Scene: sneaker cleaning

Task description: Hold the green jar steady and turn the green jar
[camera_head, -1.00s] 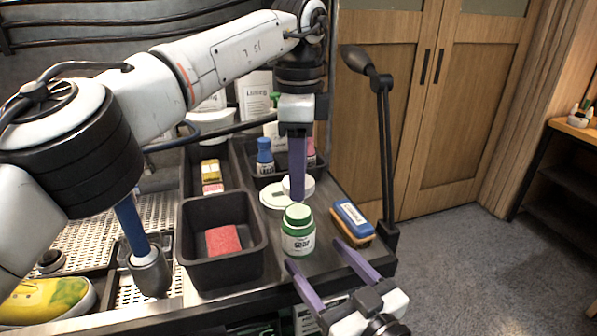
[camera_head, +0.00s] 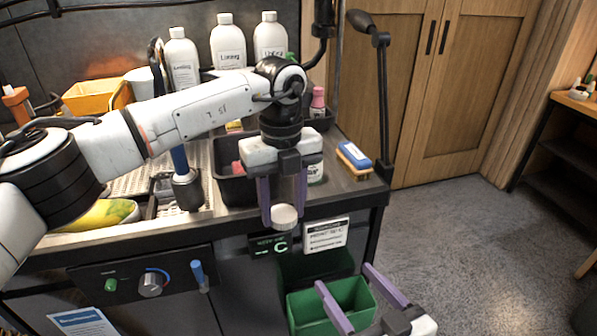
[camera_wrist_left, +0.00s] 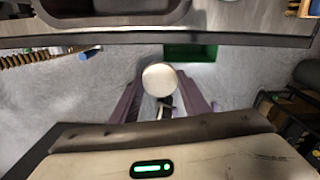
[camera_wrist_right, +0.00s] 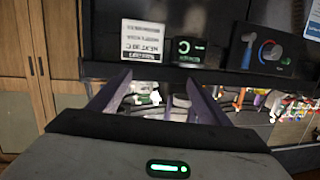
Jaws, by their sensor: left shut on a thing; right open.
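My left gripper is shut on a round whitish disc (camera_head: 285,218), held in front of the bench edge. The disc also shows between its fingers in the left wrist view (camera_wrist_left: 160,80). I cannot tell whether it is the jar's lid or another round piece. My right gripper (camera_head: 364,296) is open and empty, low in front of the bench; its spread fingers show in the right wrist view (camera_wrist_right: 158,98).
A black bin (camera_head: 232,190) and a blue-topped brush (camera_head: 353,156) flank the jar. A green crate (camera_head: 304,312) is below the front edge, near my right gripper. Open floor lies to the right.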

